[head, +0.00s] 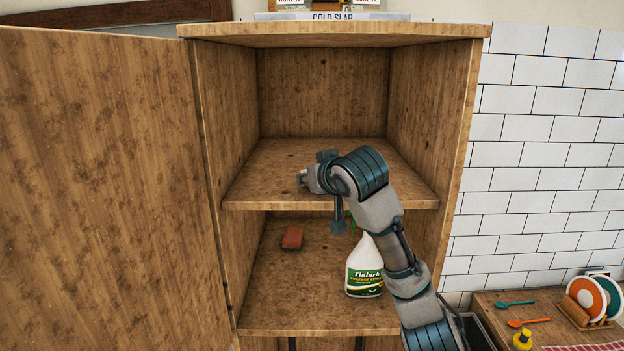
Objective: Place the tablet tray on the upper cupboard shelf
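The wooden cupboard stands open, and its upper shelf (265,185) is bare wood where it shows. My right gripper (306,179) is in front of or over this shelf, near its middle. My wrist hides most of the fingers, so I cannot tell if they are open or shut, or if they hold anything. I see no tablet tray in this view; part of the shelf behind my arm is hidden. My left gripper is not in view.
The cupboard door (105,180) is swung open at left. The lower shelf (290,285) holds a red-brown block (293,237) and a spray bottle (364,268), partly behind my arm. A sign (332,17) lies on top. A counter (540,305) with a plate rack is at right.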

